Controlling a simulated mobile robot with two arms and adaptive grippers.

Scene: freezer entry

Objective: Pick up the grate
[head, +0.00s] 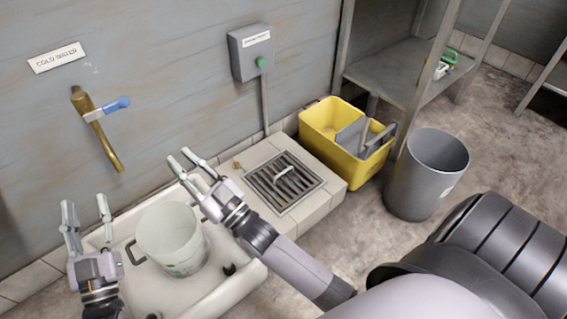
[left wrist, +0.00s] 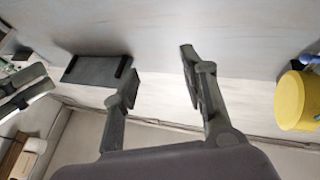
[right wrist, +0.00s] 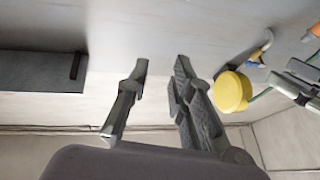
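The grate (head: 275,184) is a dark, slotted metal square with a lighter frame. It lies flat in the pale tiled ledge, and a small light handle (head: 284,175) stands on its top. My right gripper (head: 180,156) is open and empty, to the left of the grate and apart from it, near the wall. It is also open in the right wrist view (right wrist: 162,63). My left gripper (head: 86,204) is open and empty at the far left, beside the bucket. It is also open in the left wrist view (left wrist: 157,58). Neither wrist view clearly shows the grate.
A white bucket (head: 170,240) stands in the pale basin (head: 235,285). A yellow mop bucket (head: 340,160) and a grey bin (head: 426,180) stand right of the grate. A tap (head: 97,128) and a grey switch box (head: 250,55) are on the wall.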

